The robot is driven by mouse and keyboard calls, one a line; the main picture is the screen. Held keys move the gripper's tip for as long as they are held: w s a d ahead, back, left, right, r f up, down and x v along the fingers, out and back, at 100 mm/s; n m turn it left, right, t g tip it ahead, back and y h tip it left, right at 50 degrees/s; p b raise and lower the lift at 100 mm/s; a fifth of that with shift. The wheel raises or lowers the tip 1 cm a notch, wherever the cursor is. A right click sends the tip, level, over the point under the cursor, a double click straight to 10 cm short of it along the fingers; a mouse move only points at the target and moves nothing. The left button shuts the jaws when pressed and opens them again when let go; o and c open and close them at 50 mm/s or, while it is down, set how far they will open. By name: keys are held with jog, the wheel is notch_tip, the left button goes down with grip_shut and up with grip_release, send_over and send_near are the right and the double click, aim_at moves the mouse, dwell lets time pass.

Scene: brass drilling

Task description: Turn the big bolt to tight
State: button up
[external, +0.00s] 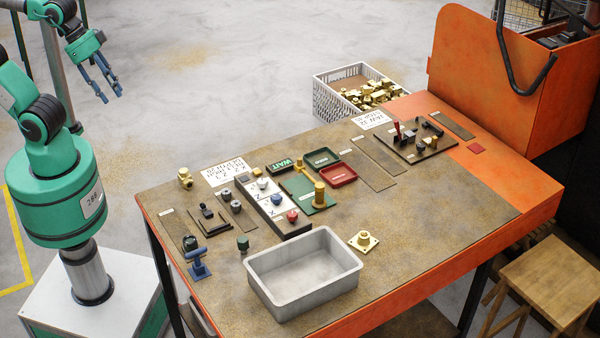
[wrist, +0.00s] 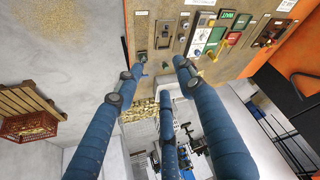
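My gripper (external: 108,82) is raised at the upper left of the external view, beyond the table's left end and well away from it. Its blue fingers are spread and empty; they also show in the wrist view (wrist: 162,75). I cannot tell for certain which part is the big bolt. A dark green round-headed part (external: 190,243) stands at the table's left front, close to a blue clamp-like piece (external: 198,264). A smaller dark green knob-like part (external: 242,243) stands to their right. No tight marking is readable.
A grey metal tray (external: 305,305) sits at the table's front edge. A brass flanged piece (external: 363,241) is to its right, a brass fitting (external: 185,178) at the left. A control panel (external: 283,232) with knobs lies mid-table. A white crate (external: 334,105) of brass parts stands behind.

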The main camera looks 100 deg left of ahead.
jog(key=w+f+n+g+p, duration=0.1)
jog(key=w+f+n, duration=0.1)
jog(key=w, duration=0.5)
jog(key=n+g+p, duration=0.3)
jog(key=n+g, duration=0.2)
jog(key=n, duration=0.2)
send_over(206, 204)
notch_tip(206, 204, down, 25)
jog(key=shift+s+a+r, duration=0.2)
jog(key=shift+a, duration=0.05)
notch_tip(206, 204, down, 14)
jog(key=shift+r+b, duration=0.15)
jog(key=shift+b, duration=0.45)
jog(key=shift+c, duration=0.5)
grip_shut()
